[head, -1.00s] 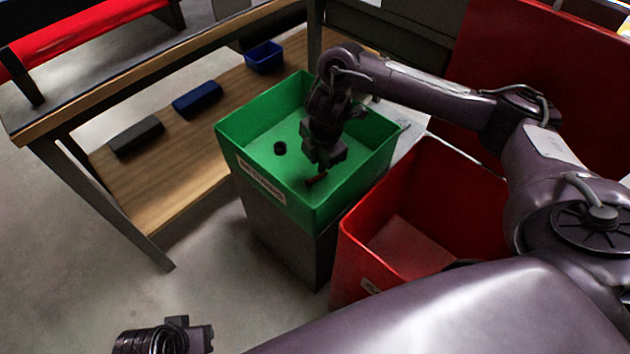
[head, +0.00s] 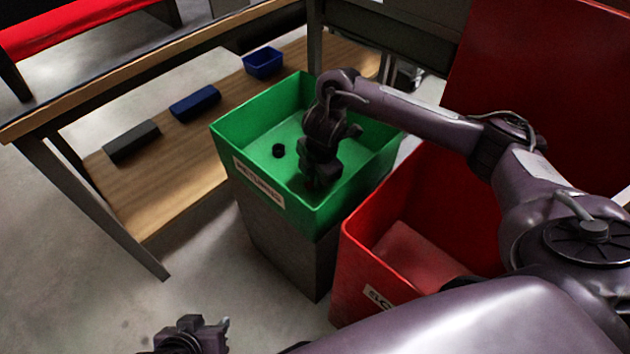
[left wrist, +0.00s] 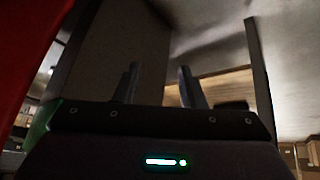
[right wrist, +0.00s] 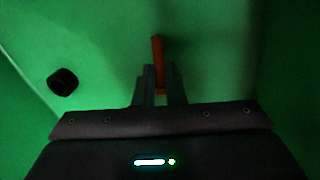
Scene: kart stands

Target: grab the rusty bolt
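The rusty bolt (right wrist: 157,52) is a slim orange-brown rod in the green bin, seen in the right wrist view. My right gripper (right wrist: 159,80) has its two fingers close against both sides of the bolt, whose end sticks out past the fingertips. In the head view my right gripper (head: 314,186) is low inside the green bin (head: 268,226), and it hides the bolt. My left gripper (head: 222,328) is at the bottom edge of the head view, away from the bins. In the left wrist view its fingers (left wrist: 158,78) are apart with nothing between them.
A black nut-like ring (right wrist: 62,82) lies on the green bin's floor, left of my right gripper. A red bin (head: 362,262) stands close on the right. A wooden shelf (head: 160,190) at left holds a dark grey block (head: 132,141), a blue block (head: 195,103) and a blue bin (head: 263,63).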

